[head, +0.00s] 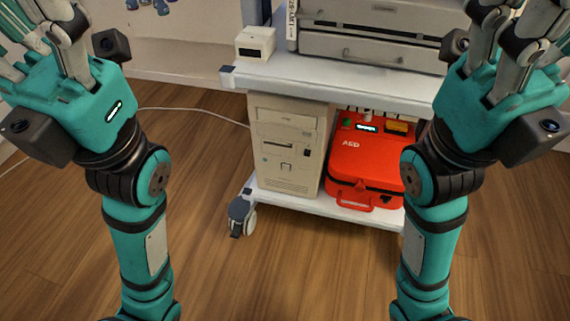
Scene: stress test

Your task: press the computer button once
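A beige computer tower (287,178) stands upright on the lower shelf of a white cart in the middle of the head view. Its front panel faces me, with drive slots and a small square feature (286,166) below them; I cannot tell for sure whether this is the button. My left gripper (52,25) is at the top left and my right gripper (498,28) at the top right. Both are raised, apart from the computer, with their fingers pointing up and partly cut off by the frame edge. I cannot tell whether they are open.
A red AED case (355,162) sits right of the computer, partly behind my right arm. The cart's upper shelf (345,88) overhangs both and carries a small white box (256,43) and a grey drawer unit (372,45). Wooden floor (210,270) is clear in front.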

